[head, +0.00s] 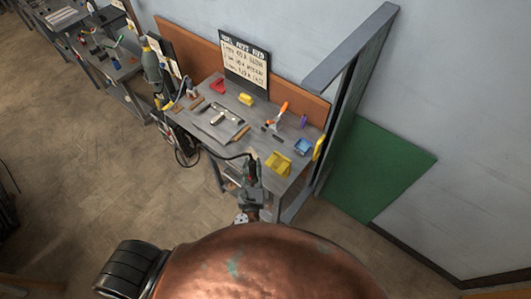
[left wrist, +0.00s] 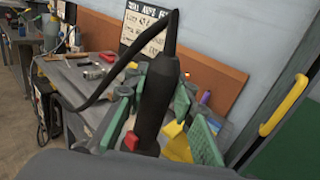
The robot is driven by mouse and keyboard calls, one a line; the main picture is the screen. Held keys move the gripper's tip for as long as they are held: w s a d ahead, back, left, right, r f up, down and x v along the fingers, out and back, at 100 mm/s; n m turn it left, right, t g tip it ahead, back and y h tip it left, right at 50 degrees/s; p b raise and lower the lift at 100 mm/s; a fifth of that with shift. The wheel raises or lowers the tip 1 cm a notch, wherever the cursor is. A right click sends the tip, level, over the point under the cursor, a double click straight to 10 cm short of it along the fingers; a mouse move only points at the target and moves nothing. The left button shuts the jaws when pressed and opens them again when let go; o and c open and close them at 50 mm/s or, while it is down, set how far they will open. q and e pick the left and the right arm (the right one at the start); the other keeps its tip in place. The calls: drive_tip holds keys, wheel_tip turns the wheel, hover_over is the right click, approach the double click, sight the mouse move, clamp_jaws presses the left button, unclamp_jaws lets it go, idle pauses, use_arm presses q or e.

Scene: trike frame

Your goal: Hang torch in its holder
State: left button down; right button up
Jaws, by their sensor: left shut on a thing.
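The torch (head: 252,171) is a dark handle with a hose at its top. In the left wrist view the torch (left wrist: 155,105) is black with a red button, and its hose loops to the left. My left gripper (head: 251,188) is shut on it at the front edge of the workbench, holding it roughly upright. Green finger parts show on both sides of the torch in the wrist view. I cannot tell which thing is the holder. My right gripper is not in view.
On the workbench (head: 215,147) are a yellow bin (head: 279,163), a blue box (head: 302,146), an orange-handled tool (head: 280,111) and a metal frame piece (head: 222,118). A yellow handle-shaped part (left wrist: 286,104) stands at the right. A gas cylinder (head: 151,65) stands left. The floor at left is clear.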

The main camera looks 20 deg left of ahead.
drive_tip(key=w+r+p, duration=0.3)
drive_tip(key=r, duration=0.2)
use_arm(q)
drive_tip(key=w+d+f+y+b, duration=0.1)
drive_tip(key=w+d+b, duration=0.2)
drive_tip(key=w, duration=0.3)
drive_tip(key=w+d+f+n+y+b, duration=0.1)
drive_tip(key=w+d+b, duration=0.2)
drive_tip(key=w, duration=0.3)
drive_tip(key=shift+d+g, duration=0.4)
drive_tip(key=shift+d, duration=0.2)
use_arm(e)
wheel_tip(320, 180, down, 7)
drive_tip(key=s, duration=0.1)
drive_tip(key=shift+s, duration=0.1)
use_arm(q)
drive_tip(key=shift+f+b, duration=0.4)
drive_tip(key=shift+b, duration=0.1)
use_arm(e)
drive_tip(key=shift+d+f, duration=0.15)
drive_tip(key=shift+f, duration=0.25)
use_arm(q)
drive_tip(key=c, duration=1.6)
unclamp_jaws()
drive_tip(key=shift+o, duration=0.3)
drive_tip(key=shift+f, duration=0.1)
drive_tip(key=shift+f, duration=0.1)
drive_tip(key=shift+s, duration=0.1)
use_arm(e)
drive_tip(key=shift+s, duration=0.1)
